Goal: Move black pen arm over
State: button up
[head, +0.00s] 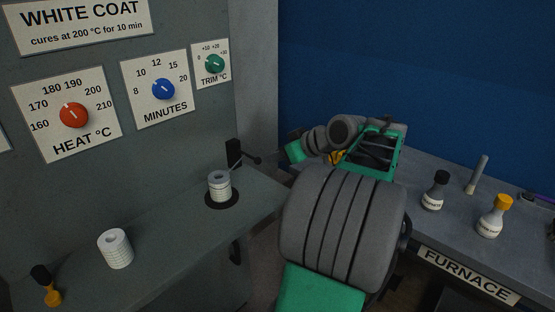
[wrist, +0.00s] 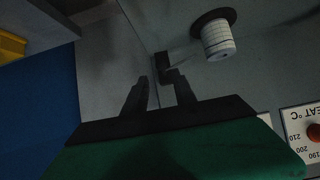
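A white ringed cylinder (head: 219,186) stands on a black disc (head: 222,202) beside the pen arm.
Another white ringed cylinder (head: 116,249) and a yellow-and-black bottle (head: 47,286) stand on the left shelf. Red (head: 74,115), blue (head: 163,89) and green (head: 215,63) dials are on the wall. A black-capped bottle (head: 435,191) and a yellow-capped bottle (head: 494,217) stand on the right bench.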

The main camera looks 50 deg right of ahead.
aim_at(260, 160)
jog(key=b+x, duration=0.2)
jog(key=x, duration=0.6)
jog(key=shift+a+b, duration=0.1)
jog(key=shift+b, duration=0.25)
jog(key=shift+s+r, duration=0.1)
jog(key=c, duration=0.3)
grip_shut()
jog(key=r+p, duration=0.2)
jog(key=shift+w+r, duration=0.25)
jog(key=shift+r, duration=0.15)
jog(key=shift+w+r+p, duration=0.3)
jog(key=shift+r+p, duration=0.3)
jog(key=shift+w+r+p, duration=0.25)
jog(key=shift+r+p, duration=0.3)
jog(key=shift+r, duration=0.1)
